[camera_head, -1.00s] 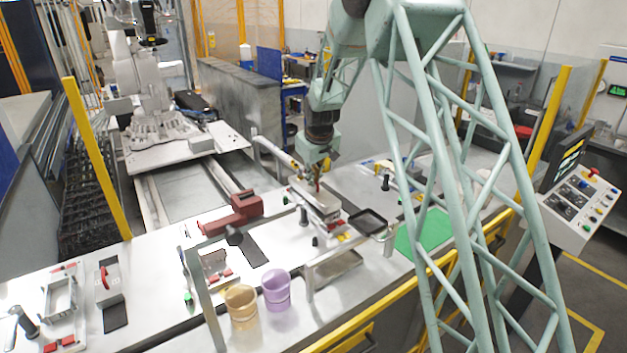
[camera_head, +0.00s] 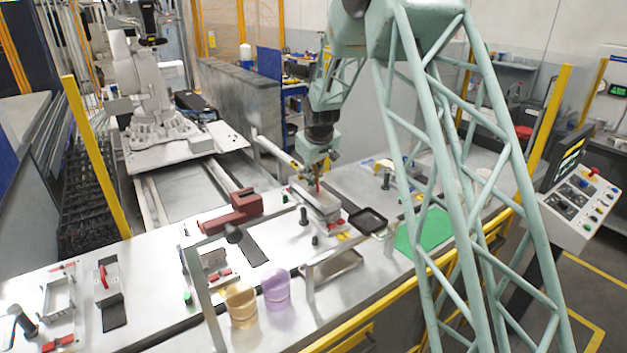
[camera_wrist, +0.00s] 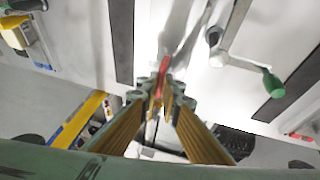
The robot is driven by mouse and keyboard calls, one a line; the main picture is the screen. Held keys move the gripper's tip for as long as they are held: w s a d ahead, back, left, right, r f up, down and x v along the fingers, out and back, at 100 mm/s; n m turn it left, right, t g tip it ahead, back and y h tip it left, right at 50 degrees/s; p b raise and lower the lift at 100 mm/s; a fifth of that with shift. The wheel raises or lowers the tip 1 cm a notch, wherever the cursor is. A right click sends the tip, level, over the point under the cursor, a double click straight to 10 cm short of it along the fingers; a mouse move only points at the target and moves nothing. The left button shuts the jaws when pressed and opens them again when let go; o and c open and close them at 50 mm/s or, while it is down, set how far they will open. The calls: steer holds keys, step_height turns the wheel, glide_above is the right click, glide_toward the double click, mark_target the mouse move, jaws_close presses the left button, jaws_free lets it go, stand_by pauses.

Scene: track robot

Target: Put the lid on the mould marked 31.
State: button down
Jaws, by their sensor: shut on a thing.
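My gripper (camera_head: 317,176) is over the middle of the bench, pointing down. In the wrist view its fingertips (camera_wrist: 162,97) are closed together around a narrow red handle (camera_wrist: 164,70), which I take to be the lid's. In the head view the red handle (camera_head: 317,187) shows just under the fingers, above a pale, long metal mould (camera_head: 322,205). The lid's plate is hard to tell from the mould, so I cannot tell whether they touch. Other mould fixtures stand at left, one with a red handle on top (camera_head: 104,276) and one open frame (camera_head: 59,296). No number is legible.
A dark tray (camera_head: 368,221) and a green mat (camera_head: 425,231) lie right of the mould. A dark red clamp (camera_head: 240,205) is to its left. Yellow (camera_head: 241,303) and purple (camera_head: 276,288) cups stand in front. A green-tipped crank (camera_wrist: 272,82) shows in the wrist view.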

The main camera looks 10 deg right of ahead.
steer(key=shift+f+b, duration=0.45)
steer(key=shift+f, duration=0.1)
stand_by(0.9)
steer(key=c, duration=2.8)
jaws_free()
steer(key=v, duration=1.2)
